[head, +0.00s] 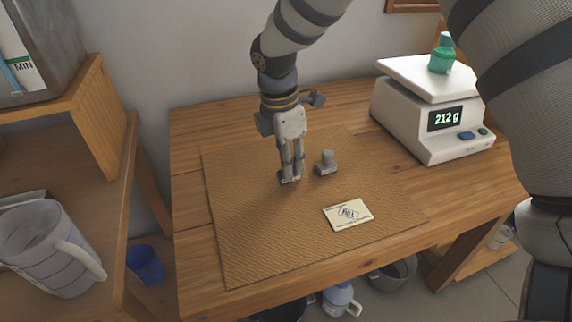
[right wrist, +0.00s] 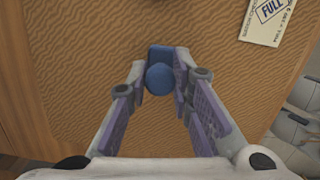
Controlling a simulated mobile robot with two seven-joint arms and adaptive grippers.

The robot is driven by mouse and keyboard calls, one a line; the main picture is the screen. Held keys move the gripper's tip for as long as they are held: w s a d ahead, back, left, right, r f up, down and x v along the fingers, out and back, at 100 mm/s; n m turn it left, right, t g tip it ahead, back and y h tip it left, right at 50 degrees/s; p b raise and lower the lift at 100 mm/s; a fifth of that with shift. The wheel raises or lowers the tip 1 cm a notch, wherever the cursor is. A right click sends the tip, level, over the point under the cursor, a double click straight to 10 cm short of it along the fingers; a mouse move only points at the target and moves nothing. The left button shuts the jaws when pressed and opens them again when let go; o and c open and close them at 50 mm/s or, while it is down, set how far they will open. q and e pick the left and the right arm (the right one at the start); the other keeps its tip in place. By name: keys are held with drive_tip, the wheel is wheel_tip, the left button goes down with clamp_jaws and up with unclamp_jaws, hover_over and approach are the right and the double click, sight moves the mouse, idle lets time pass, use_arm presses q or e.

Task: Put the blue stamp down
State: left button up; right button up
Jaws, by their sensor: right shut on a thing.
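The blue stamp (right wrist: 159,77) is between the fingers of my right gripper (right wrist: 160,70), with its round knob towards the wrist camera and its square base beyond. In the head view, my right gripper (head: 290,174) points straight down over the tan mat (head: 250,240). It is shut on the stamp, whose base is mostly hidden by the fingertips there. The fingertips are at or very close to the mat; I cannot tell whether the base touches it. My left gripper is not in view.
A grey stamp (head: 327,161) stands on the mat just right of the gripper. A card marked FULL (head: 348,214) lies in front of it. The mat's front left is clear.

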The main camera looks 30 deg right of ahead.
drive_tip(key=shift+f, duration=0.65)
drive_tip(key=shift+f, duration=0.2)
drive_tip(key=o, duration=0.9)
wheel_tip(320, 180, up, 12)
drive_tip(key=a, duration=0.1)
drive_tip(key=shift+a+r+p, duration=0.2)
drive_tip(key=shift+a+p, duration=0.05)
drive_tip(key=shift+p, duration=0.2)
